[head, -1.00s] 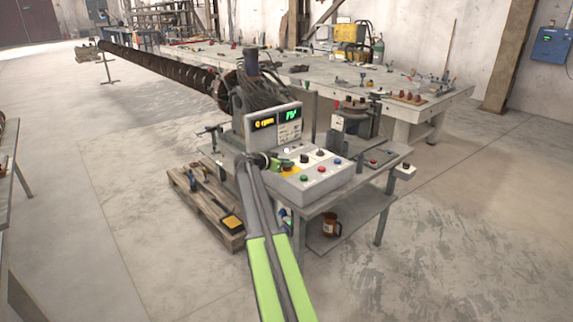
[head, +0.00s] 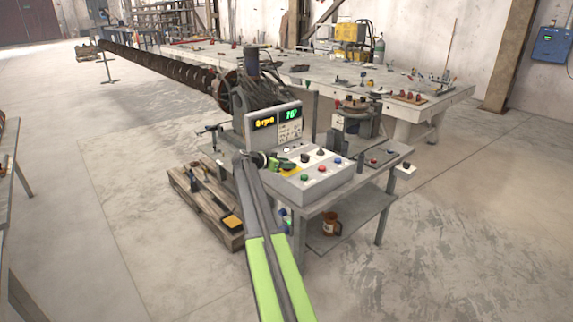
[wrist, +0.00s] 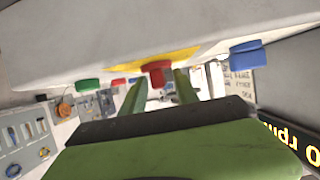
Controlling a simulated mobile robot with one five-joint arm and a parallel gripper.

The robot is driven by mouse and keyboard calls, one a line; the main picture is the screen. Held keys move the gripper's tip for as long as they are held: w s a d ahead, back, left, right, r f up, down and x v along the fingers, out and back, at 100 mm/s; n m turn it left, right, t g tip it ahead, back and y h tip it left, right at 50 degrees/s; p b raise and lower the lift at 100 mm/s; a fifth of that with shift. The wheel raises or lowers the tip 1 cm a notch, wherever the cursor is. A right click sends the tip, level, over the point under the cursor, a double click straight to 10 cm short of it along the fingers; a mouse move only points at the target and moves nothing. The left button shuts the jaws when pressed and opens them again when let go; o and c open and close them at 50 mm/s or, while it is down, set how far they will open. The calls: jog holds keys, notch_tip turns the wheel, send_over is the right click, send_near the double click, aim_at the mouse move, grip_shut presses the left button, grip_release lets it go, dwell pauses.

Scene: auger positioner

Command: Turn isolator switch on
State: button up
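The control box (head: 318,178) stands on the front bench with several coloured buttons and dark knobs. A yellow plate (head: 290,171) is on its left part. In the wrist view, a red knob (wrist: 156,73) sits on that yellow plate (wrist: 125,67); it appears to be the isolator switch, but no label is readable. My gripper (head: 276,163) is at the left end of the box. In the wrist view, my gripper's green fingers (wrist: 160,88) are spread apart, with the red knob between them in the picture. Gaps show beside the knob; I cannot tell its depth relative to the fingertips.
A display unit (head: 275,122) stands close behind the box, reading 0 rpm. A blue button (wrist: 248,55) and a green button (wrist: 88,85) flank the knob in the wrist view. A pallet (head: 207,205) with tools lies left of the bench. Floor at right is clear.

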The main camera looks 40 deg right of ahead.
jog(key=p+v, duration=0.6)
jog(key=v, duration=1.1)
jog(key=shift+a+p, duration=0.2)
jog(key=shift+p, duration=0.15)
jog(key=a+f+n+t+y+p, duration=0.1)
jog(key=a+f+n+t+y, duration=0.2)
jog(key=a, duration=1.7)
jog(key=s+a+f+n+y, duration=0.3)
jog(key=s+a+n, duration=0.2)
jog(key=a, duration=0.4)
jog(key=s+a+f+n+g+y, duration=0.1)
jog(key=s+a+f+n+y, duration=0.2)
jog(key=s+a, duration=0.5)
jog(key=s+a+f+n+y+p, duration=0.1)
jog(key=s+a+f+n+y, duration=0.2)
jog(key=s+a+n, duration=0.3)
jog(key=shift+s+a+f+n+g+y, duration=0.35)
jog(key=shift+a+n+y, duration=0.5)
jog(key=shift+a, duration=1.55)
